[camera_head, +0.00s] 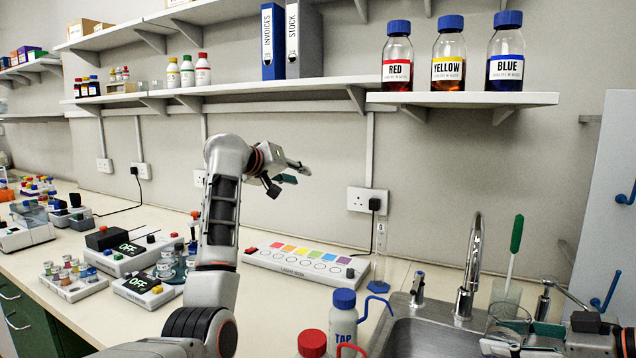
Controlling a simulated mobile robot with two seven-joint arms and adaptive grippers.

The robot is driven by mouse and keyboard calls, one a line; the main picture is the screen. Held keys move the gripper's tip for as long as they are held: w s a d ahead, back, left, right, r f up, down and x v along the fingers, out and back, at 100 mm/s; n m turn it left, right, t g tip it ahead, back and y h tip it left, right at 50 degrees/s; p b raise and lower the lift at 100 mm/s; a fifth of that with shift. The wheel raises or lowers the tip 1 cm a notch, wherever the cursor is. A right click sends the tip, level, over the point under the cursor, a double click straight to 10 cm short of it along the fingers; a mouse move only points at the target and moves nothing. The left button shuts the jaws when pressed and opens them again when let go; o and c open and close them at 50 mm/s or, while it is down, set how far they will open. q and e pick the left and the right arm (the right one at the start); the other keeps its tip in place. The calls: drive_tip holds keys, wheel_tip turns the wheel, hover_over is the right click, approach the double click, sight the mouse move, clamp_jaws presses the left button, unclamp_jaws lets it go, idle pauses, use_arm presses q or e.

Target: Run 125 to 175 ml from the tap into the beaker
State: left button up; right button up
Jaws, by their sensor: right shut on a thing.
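The chrome tap (471,262) stands at the back of the sink, with its spout curving over. The clear glass beaker (508,316) is in the sink area, just right of the tap, and is hard to make out. My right gripper (530,333) comes in from the right edge and is shut on it. The gripper hides part of the glass, and I cannot tell the water level. A lever (417,288) stands left of the tap and another (544,300) right of it. My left gripper (286,178) is raised above the bench, open and empty.
A blue-capped wash bottle (343,318) and a red-capped one (312,344) stand left of the sink. A colour-marked strip (305,262) lies behind them. Reagent bottles (448,55) stand on a shelf above.

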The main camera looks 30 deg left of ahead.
use_arm(q)
drive_tip(key=s+d+f+m+g+h, duration=0.1)
drive_tip(key=d+f+g, duration=0.2)
drive_tip(key=d, duration=0.6)
drive_tip(key=s+d+f+m+g+h, duration=0.15)
drive_tip(key=d+f, duration=0.25)
drive_tip(key=d, duration=0.6)
drive_tip(key=m+g+y, duration=0.2)
drive_tip(key=m+g, duration=0.1)
drive_tip(key=g, duration=0.2)
approach(414, 285)
drive_tip(key=x, duration=0.8)
drive_tip(key=shift+w+f, duration=0.3)
clamp_jaws()
